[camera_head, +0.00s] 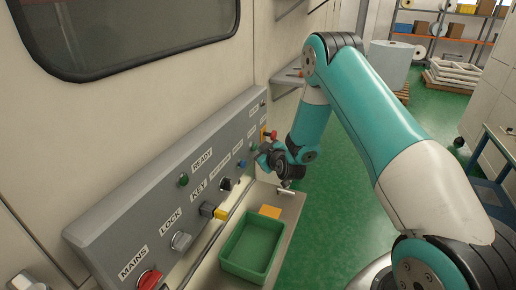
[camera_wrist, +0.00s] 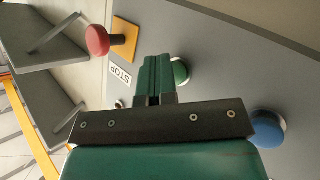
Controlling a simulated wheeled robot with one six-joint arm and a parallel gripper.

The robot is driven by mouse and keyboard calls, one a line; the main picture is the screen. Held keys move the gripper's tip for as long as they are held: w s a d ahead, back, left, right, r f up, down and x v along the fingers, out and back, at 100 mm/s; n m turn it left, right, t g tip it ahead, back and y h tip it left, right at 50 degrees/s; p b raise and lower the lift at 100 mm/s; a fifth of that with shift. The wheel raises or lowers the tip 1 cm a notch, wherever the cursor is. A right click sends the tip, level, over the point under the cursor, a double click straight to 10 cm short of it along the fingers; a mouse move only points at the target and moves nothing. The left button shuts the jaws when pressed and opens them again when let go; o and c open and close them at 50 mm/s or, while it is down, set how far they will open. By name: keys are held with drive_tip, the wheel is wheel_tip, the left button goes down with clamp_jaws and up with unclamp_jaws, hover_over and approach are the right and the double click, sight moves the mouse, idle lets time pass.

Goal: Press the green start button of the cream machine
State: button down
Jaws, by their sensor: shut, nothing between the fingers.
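The cream machine (camera_head: 150,88) fills the left of the head view, with a sloped grey control panel (camera_head: 225,129) along its front. In the wrist view a round green button (camera_wrist: 180,72) sits on the panel between a red STOP mushroom button (camera_wrist: 98,40) and a blue button (camera_wrist: 268,130). My gripper (camera_wrist: 154,62) is shut and empty, its fingertips close beside the green button and overlapping its edge in the picture. I cannot tell whether they touch. In the head view my gripper (camera_head: 260,151) is at the panel's far end, partly hiding the buttons there.
A green READY lamp or button (camera_head: 184,179), a LOCK knob (camera_head: 181,241), a key switch with a yellow tag (camera_head: 221,213) and a red MAINS knob (camera_head: 150,279) are nearer on the panel. A green tray (camera_head: 224,262) stands on a ledge below. Green floor is open to the right.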

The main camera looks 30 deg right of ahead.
drive_tip(key=s+d+b, duration=0.1)
drive_tip(key=b, duration=0.1)
drive_tip(key=shift+s+b, duration=0.2)
drive_tip(key=shift+b, duration=0.2)
idle(0.3)
drive_tip(key=s+d+b, duration=0.1)
drive_tip(key=s+b, duration=0.1)
drive_tip(key=b, duration=0.2)
drive_tip(key=s+d+b, duration=0.2)
drive_tip(key=b, duration=0.1)
drive_tip(key=shift+d+b, duration=0.1)
drive_tip(key=shift+b, duration=0.25)
idle(0.7)
